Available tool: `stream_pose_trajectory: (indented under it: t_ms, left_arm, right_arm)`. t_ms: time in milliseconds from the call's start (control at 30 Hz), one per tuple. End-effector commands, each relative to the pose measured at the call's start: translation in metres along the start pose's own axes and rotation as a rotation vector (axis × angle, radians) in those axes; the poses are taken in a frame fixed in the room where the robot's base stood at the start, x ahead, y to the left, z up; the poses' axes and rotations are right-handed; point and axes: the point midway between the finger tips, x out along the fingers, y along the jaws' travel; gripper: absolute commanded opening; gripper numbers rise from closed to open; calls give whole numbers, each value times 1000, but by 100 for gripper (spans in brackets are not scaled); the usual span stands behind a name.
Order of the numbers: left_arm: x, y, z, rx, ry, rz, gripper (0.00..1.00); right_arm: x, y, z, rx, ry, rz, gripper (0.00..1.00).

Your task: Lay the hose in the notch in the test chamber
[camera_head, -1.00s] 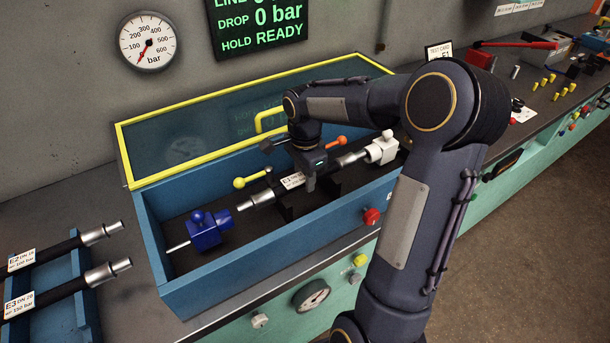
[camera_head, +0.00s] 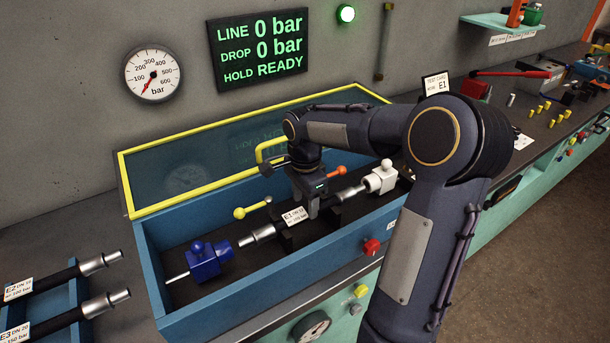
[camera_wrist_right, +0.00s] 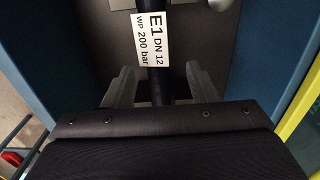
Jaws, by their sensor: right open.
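The black hose (camera_head: 270,230) with silver end fittings and an E1 label (camera_head: 293,216) lies lengthwise in the blue open test chamber (camera_head: 245,290). It lies at the dark notched supports, but my gripper partly hides the notches, so I cannot tell how fully it is seated. My right gripper (camera_head: 312,212) is over the hose, right of the label. In the right wrist view its open fingers (camera_wrist_right: 160,92) stand on either side of the hose, with gaps showing. The hose's left fitting is apart from the blue block (camera_head: 205,262); its right end is near the white block (camera_head: 381,178). My left gripper is out of view.
The yellow-framed lid (camera_head: 180,187) stands open behind the chamber. A yellow-knobbed lever (camera_head: 240,213) and an orange-knobbed lever (camera_head: 338,171) are near the hose. Hoses E2 (camera_head: 70,272) and E3 (camera_head: 75,316) lie on a blue rack at left. A test card (camera_head: 436,86) reads E1.

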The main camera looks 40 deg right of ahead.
Motion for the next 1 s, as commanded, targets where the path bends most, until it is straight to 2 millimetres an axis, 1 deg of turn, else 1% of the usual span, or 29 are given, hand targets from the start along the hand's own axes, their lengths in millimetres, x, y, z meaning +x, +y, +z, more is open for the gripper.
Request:
stream_pose_trajectory:
  t_ms: [33, 200, 300, 400, 533, 667, 733, 767, 867, 967, 1000]
  left_arm:
    - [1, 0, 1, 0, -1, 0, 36]
    - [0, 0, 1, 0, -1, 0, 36]
    - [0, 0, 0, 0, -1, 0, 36]
    - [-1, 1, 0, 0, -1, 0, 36]
    - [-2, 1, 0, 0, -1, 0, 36]
    - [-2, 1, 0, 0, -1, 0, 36]
    - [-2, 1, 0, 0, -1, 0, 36]
    - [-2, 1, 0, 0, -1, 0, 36]
    - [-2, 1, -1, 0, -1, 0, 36]
    - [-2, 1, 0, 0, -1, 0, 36]
    - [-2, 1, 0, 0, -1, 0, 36]
  right_arm:
    - [-12, -1, 0, -1, 1, -6, 52]
    - [-51, -1, 1, -1, -1, -5, 52]
    - [-72, -1, 1, -2, 0, -5, 52]
    - [-87, -1, 0, -1, 0, -3, 52]
    - [-99, 0, 0, -1, 0, -1, 52]
    - [-104, 0, 0, -1, -1, 0, 52]
    - [-105, 4, 2, -23, -4, -7, 52]
    - [-106, 8, 4, -48, -8, -14, 52]
    - [-112, 32, 19, -217, -31, -70, 52]
    - [-112, 73, 43, -498, -58, -171, 52]
    - [-109, 92, 54, -624, -65, -222, 52]
